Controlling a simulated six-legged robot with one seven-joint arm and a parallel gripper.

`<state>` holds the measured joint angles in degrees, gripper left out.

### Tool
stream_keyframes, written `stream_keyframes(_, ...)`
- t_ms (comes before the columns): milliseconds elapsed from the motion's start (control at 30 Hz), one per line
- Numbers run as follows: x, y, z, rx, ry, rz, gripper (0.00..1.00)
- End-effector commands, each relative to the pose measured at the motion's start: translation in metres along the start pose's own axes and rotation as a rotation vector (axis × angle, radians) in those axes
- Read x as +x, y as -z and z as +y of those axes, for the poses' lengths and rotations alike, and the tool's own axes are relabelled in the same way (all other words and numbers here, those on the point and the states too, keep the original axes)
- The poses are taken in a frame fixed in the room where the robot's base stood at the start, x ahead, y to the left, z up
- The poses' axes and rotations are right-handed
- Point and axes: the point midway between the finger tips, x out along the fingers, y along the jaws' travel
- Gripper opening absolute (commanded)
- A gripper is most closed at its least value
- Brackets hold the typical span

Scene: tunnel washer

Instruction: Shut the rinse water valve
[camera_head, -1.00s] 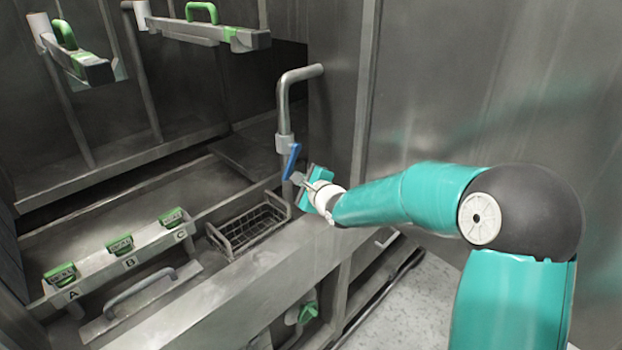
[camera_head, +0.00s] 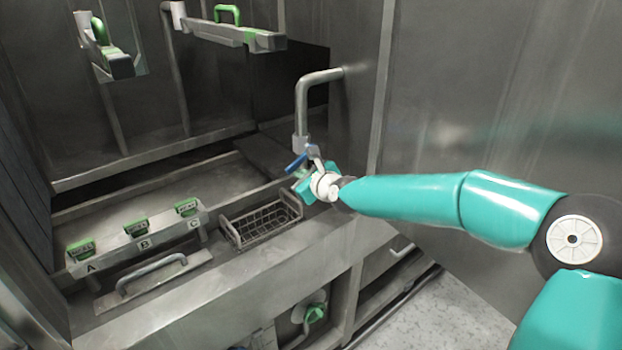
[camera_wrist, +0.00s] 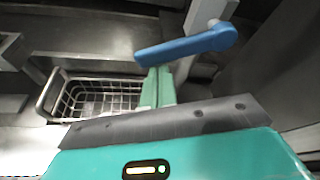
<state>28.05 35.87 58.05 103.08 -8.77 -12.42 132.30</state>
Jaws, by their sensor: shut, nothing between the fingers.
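The rinse water valve has a blue lever handle (camera_head: 296,163) on the vertical grey pipe (camera_head: 301,115). In the head view the lever lies mostly across the pipe, tilted down to the left. In the wrist view the blue lever (camera_wrist: 185,47) runs left from its pivot, clearly across the pipe (camera_wrist: 205,12). My gripper (camera_head: 312,154) is at the valve, right by the lever. In the wrist view its teal fingers (camera_wrist: 158,72) are shut and empty, just below the lever's free end. I cannot tell whether they touch it.
A wire basket (camera_head: 262,222) sits in the ledge below the valve. Left of it is a rail with green clips (camera_head: 136,229) marked A, B and C, and a grey bar handle (camera_head: 152,272). A steel wall (camera_head: 500,100) stands to the right of the pipe.

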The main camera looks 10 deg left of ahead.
Motion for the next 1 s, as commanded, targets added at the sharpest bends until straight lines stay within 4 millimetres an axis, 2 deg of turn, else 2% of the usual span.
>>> stream_keyframes(367,-0.005,-0.024,0.004,0.279,-0.098,-0.003,0.0)
stream_keyframes(1000,-0.01,-0.031,0.001,0.28,-0.096,-0.002,0.0)
